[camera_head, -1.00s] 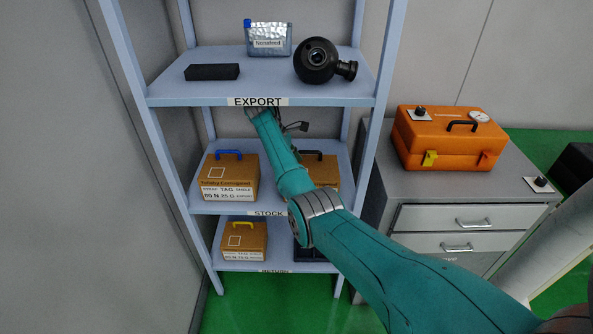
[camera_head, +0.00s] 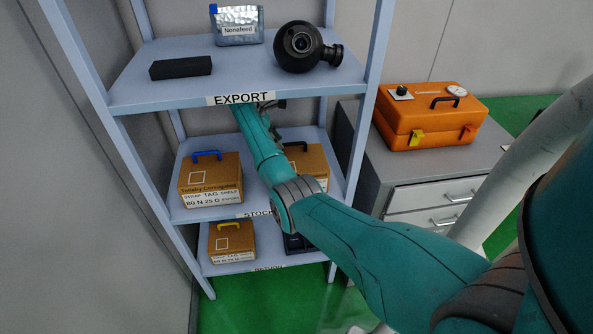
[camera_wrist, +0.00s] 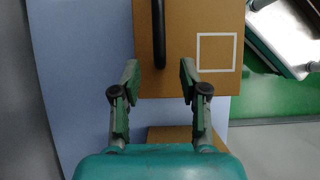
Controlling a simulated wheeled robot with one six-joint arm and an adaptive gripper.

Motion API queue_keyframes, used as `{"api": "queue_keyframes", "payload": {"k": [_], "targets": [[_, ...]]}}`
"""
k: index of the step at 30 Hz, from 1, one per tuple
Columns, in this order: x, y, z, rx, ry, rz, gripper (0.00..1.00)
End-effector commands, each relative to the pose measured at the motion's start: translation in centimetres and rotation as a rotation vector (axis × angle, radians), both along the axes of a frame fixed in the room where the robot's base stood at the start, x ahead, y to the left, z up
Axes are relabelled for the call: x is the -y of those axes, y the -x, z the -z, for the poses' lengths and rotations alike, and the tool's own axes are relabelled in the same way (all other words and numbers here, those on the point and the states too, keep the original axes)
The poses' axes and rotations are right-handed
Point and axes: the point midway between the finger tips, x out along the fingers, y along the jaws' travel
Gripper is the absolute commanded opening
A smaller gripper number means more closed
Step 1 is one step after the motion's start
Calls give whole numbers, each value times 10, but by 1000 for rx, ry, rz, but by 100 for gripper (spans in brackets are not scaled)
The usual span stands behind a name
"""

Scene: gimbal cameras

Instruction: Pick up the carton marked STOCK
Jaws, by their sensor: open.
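The middle shelf's front edge carries the label STOCK (camera_head: 257,214). On that shelf, a brown carton with a blue handle (camera_head: 211,182) stands at left. A brown carton with a black handle (camera_head: 309,162) stands at right, partly hidden by my arm. I cannot read STOCK on either carton. In the wrist view the black-handled carton (camera_wrist: 190,80) lies ahead, its black handle (camera_wrist: 158,35) in line with the gap between my fingers. My gripper (camera_wrist: 159,78) is open and empty. In the head view it is mostly hidden behind the top shelf's edge.
The EXPORT shelf (camera_head: 240,88) above my forearm holds a black block (camera_head: 181,67), a silver pouch (camera_head: 237,27) and a round black device (camera_head: 303,45). A yellow-handled carton (camera_head: 232,241) stands on the bottom shelf. An orange case (camera_head: 431,117) sits on the drawer cabinet (camera_head: 428,195) at right.

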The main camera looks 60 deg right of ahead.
Motion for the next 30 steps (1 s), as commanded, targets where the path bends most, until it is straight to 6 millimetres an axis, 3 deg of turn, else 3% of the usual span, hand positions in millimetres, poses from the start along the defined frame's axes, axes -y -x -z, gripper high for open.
{"api": "queue_keyframes", "payload": {"k": [11, 17, 22, 30], "targets": [[16, 18, 0, 0, 0, 1, 44], [34, 40, 0, 1, 1, 2, 44], [41, 48, 22, -1, -1, -1, 44], [43, 49, 26, 0, 0, -1, 44]]}}
